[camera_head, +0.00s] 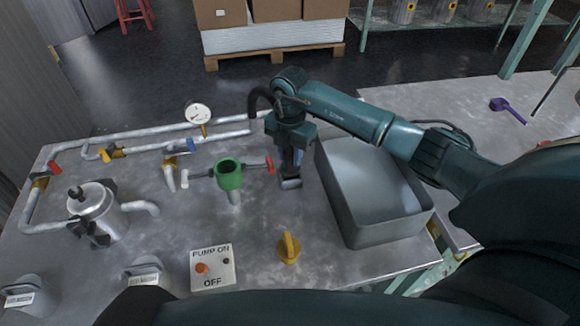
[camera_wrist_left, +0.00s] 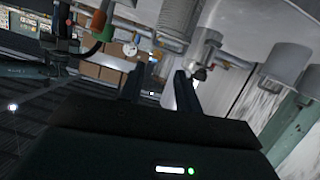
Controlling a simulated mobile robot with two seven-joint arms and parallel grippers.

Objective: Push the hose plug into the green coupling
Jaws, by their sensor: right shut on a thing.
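The green coupling (camera_head: 229,177) stands upright on the metal table, its round mouth open upward and empty. A thin stem runs out on each side, the right one ending in a red piece (camera_head: 270,165). My right gripper (camera_head: 290,178) points down just right of that red piece, apart from the green coupling. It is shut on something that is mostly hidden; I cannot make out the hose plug. A black curved hose or cable (camera_head: 259,97) loops beside that wrist. My left gripper (camera_wrist_left: 160,78) is open and empty in the left wrist view, which also shows the coupling (camera_wrist_left: 104,20).
A deep grey bin (camera_head: 345,205) stands right of my right gripper. Left are pipes, a pressure gauge (camera_head: 198,113) and a metal pot (camera_head: 98,210). In front are a yellow knob (camera_head: 288,248) and a pump switch box (camera_head: 213,268). Bare table lies between coupling and knob.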

